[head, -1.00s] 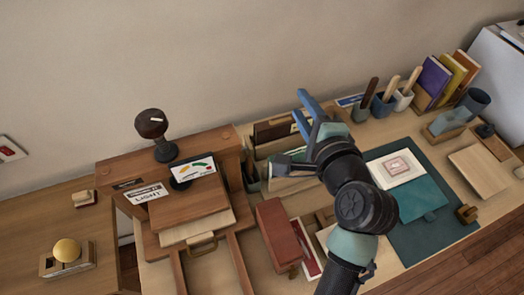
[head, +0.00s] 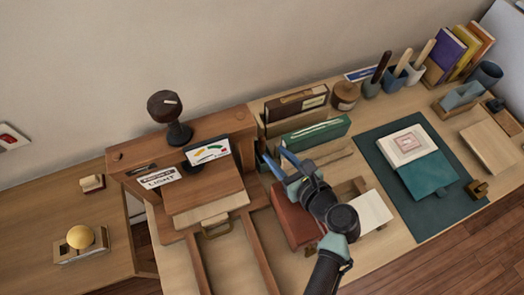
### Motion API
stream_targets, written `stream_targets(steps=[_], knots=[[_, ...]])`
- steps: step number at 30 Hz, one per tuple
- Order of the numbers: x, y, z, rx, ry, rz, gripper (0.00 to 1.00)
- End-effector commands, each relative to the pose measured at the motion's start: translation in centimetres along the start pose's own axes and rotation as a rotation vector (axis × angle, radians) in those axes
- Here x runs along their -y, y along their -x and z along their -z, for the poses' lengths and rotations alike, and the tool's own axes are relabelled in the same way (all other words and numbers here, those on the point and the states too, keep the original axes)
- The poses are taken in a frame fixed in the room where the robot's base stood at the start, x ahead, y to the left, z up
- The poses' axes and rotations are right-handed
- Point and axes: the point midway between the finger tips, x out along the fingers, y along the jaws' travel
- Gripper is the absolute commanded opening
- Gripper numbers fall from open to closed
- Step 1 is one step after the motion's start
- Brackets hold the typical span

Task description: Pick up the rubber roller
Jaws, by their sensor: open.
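I cannot pick out a rubber roller with certainty; it may be hidden behind my arm or be too small to tell. My gripper (head: 277,160) is open, its blue fingers spread, and I see nothing between them. It is above the left end of the red-brown box (head: 291,212), just right of the wooden press-like stand (head: 207,192). The box is partly covered by my arm. Several handled tools stand in cups at the back right, including a dark-handled one (head: 381,66); their lower ends are hidden.
A green box (head: 318,134) and a brown box (head: 296,103) stand in a rack behind my gripper. A dark-headed knob (head: 165,106) rises at the left. A teal mat (head: 452,213) bears a pale card and teal folder. Bare wood shows at the front right.

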Motion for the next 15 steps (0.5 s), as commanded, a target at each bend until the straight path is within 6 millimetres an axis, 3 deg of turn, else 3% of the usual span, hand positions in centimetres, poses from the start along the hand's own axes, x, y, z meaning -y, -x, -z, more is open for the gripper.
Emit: stream_targets(steps=[15], knots=[[0.0,-5.4,-0.7,-0.001,0.003,0.000,0.40]])
